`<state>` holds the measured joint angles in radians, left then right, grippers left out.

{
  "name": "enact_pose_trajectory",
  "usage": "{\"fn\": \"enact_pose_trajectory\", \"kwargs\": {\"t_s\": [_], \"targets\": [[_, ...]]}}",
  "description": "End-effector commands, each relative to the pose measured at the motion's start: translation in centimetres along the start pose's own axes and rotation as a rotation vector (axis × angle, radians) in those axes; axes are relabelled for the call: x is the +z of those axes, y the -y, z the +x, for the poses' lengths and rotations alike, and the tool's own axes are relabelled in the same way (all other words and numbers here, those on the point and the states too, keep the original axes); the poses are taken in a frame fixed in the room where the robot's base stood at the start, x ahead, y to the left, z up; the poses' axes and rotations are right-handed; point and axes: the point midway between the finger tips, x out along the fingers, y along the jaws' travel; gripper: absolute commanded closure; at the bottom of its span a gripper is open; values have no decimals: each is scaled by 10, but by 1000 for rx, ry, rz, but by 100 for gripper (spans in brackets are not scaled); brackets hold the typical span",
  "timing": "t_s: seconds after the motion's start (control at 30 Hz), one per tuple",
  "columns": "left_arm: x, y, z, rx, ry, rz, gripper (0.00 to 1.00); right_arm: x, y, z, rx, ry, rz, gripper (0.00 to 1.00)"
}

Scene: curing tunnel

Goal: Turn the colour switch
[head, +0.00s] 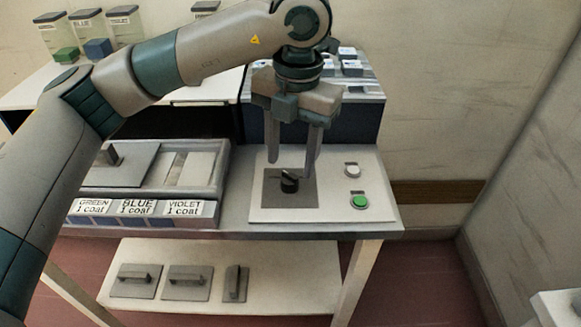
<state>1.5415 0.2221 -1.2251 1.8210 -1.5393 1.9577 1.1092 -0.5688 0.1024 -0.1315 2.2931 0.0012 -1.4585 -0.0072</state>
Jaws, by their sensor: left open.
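The colour switch (289,181) is a small black rotary knob on a grey square plate (275,200), set in a pale panel (330,213) at the right of the bench. My left gripper (290,165) points down over the knob, its two fingers apart. The fingertips hang just above or beside the knob; I cannot tell if they touch it. A white button (352,170) and a green button (359,202) sit on the panel right of the knob. My right gripper is not in view.
Left of the panel is a grey unit (222,180) with labels GREEN, BLUE and VIOLET, 1 coat (138,208). Behind stands a dark box (355,120). Lidded containers (125,27) and small green and blue blocks stand at back left. A lower shelf (270,275) holds handled plates.

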Motion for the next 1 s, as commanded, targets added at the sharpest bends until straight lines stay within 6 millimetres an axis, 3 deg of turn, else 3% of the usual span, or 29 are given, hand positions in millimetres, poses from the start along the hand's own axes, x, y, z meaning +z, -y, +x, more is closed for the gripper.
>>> {"fn": "enact_pose_trajectory", "kwargs": {"t_s": [0.3, 0.53, 0.73, 1.0], "targets": [[1, 1, -66, 1, 4, 0, 53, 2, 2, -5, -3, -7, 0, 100], [0, 1, -107, 1, 2, 1, 53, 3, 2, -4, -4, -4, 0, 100], [0, 1, -125, 0, -1, 2, 53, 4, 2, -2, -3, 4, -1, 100], [0, 2, -128, 0, -1, 3, 53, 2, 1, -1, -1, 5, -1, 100]]}}
